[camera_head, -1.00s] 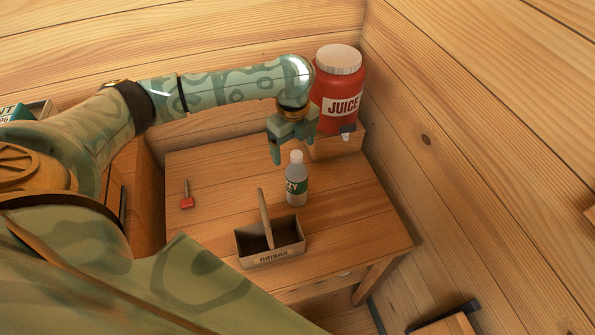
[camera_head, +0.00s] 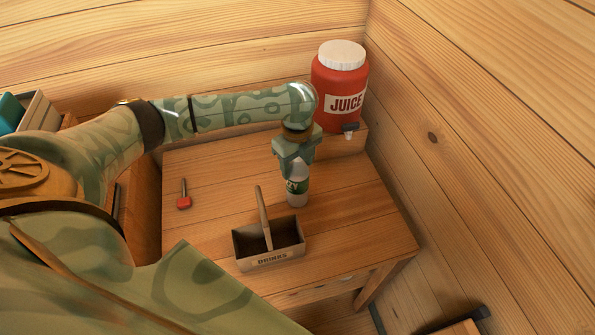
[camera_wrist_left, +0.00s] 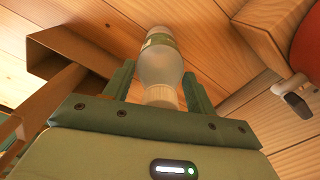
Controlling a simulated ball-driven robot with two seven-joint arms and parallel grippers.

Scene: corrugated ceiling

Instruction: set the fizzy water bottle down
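The fizzy water bottle (camera_head: 297,188), clear with a green label and white cap, stands upright on the wooden table, right behind the drinks carrier. My left gripper (camera_head: 297,165) points down over it and hides its cap and shoulder. In the left wrist view the bottle (camera_wrist_left: 160,66) sits between the two fingers of my left gripper (camera_wrist_left: 159,76), very close to both. Whether the fingers press on it cannot be made out. My right gripper is not in view.
The open drinks carrier (camera_head: 269,258) with its upright handle stands just in front of the bottle. A red juice dispenser (camera_head: 338,95) stands on a wooden block behind. A small red-ended tool (camera_head: 184,200) lies at left. Walls close off the back and right.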

